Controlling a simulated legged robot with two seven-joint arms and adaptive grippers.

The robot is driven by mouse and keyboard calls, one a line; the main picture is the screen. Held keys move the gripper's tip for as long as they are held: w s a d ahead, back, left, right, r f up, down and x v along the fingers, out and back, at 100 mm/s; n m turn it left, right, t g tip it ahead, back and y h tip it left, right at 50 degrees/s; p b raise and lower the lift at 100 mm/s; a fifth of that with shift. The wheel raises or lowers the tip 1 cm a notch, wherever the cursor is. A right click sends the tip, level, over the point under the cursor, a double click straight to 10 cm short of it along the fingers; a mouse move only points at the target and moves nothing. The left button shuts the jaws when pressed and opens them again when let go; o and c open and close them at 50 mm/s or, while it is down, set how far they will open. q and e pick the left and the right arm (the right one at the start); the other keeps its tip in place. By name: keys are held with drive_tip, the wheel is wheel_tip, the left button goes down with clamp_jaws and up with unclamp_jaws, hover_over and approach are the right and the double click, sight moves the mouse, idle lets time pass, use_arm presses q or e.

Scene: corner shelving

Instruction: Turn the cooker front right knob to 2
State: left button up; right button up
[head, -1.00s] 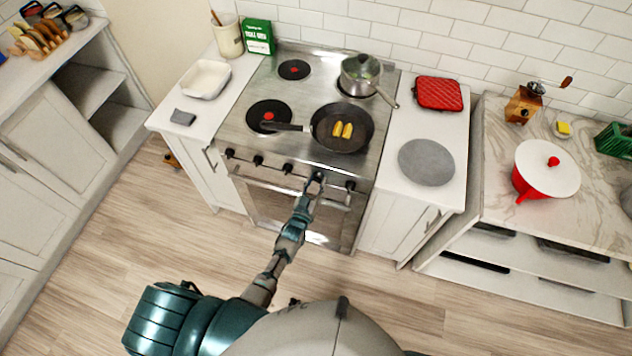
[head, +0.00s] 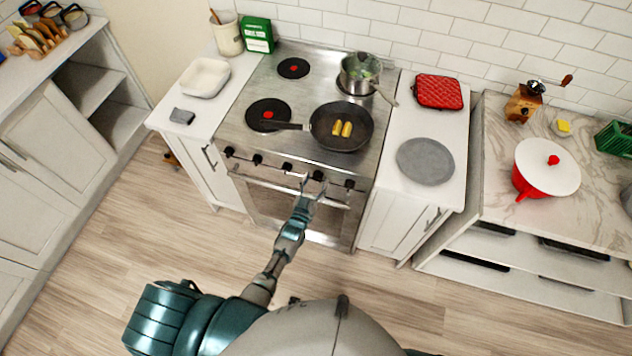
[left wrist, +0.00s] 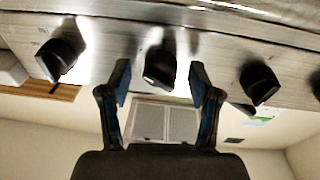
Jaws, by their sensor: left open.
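The cooker (head: 215,133) has a row of several black knobs along its front panel. My left gripper (head: 313,182) is open in front of the second knob from the right (head: 318,175). In the left wrist view, its two fingers (left wrist: 161,78) are spread either side of a black knob (left wrist: 160,66), with gaps between. The rightmost knob (head: 349,184) is clear of the gripper, to its right. Which knob serves the front right burner and its marked settings cannot be read. My right gripper is not in view.
A frying pan (head: 325,140) with yellow food covers the front right burner. A pot (head: 353,86) stands behind it. The oven handle (head: 262,180) runs just below the knobs, close to my left forearm. Counters flank the cooker; floor in front is clear.

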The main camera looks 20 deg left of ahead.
use_arm(q)
drive_tip(key=s+a+f, duration=0.1)
drive_tip(key=s, duration=1)
drive_tip(key=shift+s+f, duration=0.2)
drive_tip(key=shift+s, duration=0.15)
drive_tip(key=s+f+m+g, duration=0.1)
drive_tip(key=s+f+g, duration=0.4)
drive_tip(key=f, duration=0.7)
drive_tip(key=s+f+g, duration=0.3)
drive_tip(key=s+f, duration=0.4)
drive_tip(key=f, duration=0.5)
drive_tip(key=s+a+f+g, duration=0.2)
drive_tip(key=s+f, duration=0.3)
drive_tip(key=s, duration=0.4)
drive_tip(key=s+a+f+g+y, duration=0.1)
drive_tip(key=s+f+g, duration=0.3)
drive_tip(key=s, duration=0.6)
drive_tip(key=s+a+f+m+g, duration=0.1)
drive_tip(key=s+a+f+g, duration=0.3)
drive_tip(key=s, duration=0.6)
drive_tip(key=shift+f+y, duration=0.3)
drive_tip(key=shift+f, duration=0.5)
